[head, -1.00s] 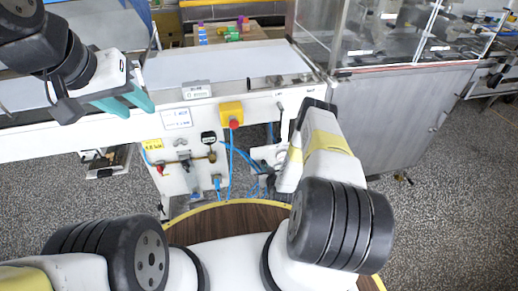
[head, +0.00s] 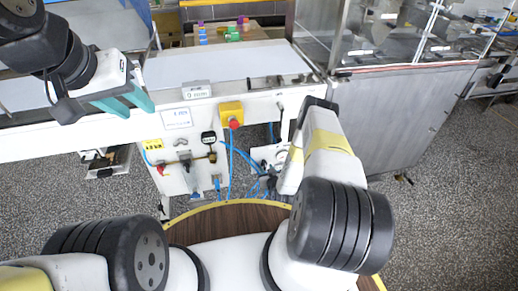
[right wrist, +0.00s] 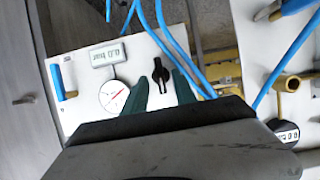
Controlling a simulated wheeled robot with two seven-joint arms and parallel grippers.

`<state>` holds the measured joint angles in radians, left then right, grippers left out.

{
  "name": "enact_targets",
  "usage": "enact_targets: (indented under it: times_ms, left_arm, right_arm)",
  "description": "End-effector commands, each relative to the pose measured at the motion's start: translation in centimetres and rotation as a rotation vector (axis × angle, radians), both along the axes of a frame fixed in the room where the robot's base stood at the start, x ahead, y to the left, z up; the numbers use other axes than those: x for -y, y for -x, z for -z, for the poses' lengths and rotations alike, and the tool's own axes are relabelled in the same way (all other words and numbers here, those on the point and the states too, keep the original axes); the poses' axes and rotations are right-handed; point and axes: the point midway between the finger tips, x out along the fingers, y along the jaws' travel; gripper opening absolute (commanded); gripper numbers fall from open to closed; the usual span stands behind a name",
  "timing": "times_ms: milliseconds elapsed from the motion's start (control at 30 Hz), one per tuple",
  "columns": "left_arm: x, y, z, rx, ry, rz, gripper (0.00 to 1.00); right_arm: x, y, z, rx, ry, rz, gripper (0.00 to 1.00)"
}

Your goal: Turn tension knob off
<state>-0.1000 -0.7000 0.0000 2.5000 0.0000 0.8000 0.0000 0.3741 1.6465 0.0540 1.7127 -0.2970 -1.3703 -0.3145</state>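A black knob (right wrist: 160,74) sits on a white panel (right wrist: 82,78) in the right wrist view. No readable label shows on it, so I cannot tell for sure that it is the tension knob. My right gripper (right wrist: 161,83) is open, with one teal finger on each side of the knob. Contact between fingers and knob is not visible. In the head view my right gripper is hidden behind my own arm. My left gripper (head: 141,107) is open and empty above the left part of the white machine (head: 60,140).
A round dial gauge (right wrist: 113,97) and a display reading 0.0 bar (right wrist: 107,55) are left of the knob. Blue hoses (right wrist: 158,40) pass close by. Brass fittings (right wrist: 287,85) are at right. A red button on a yellow box (head: 232,112) is on the machine front.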

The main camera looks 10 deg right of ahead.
Motion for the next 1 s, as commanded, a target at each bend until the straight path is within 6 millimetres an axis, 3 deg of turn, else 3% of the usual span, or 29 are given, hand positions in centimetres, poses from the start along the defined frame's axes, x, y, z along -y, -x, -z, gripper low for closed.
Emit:
enact_targets:
  times_ms: [200,400,1000]
  left_arm:
    - [0.0,0.0,0.0,0.0,0.0,0.0,0.36]
    - [0.0,0.0,0.0,0.0,0.0,0.0,0.36]
    - [0.0,0.0,0.0,0.0,0.0,0.0,0.36]
  right_arm:
    - [0.1,3.6,-1.5,-0.003,0.0,0.0,0.33]
    - [0.2,5.5,-2.3,-0.001,0.0,0.0,0.33]
    - [0.2,5.7,-2.4,0.0,0.0,0.0,0.33]
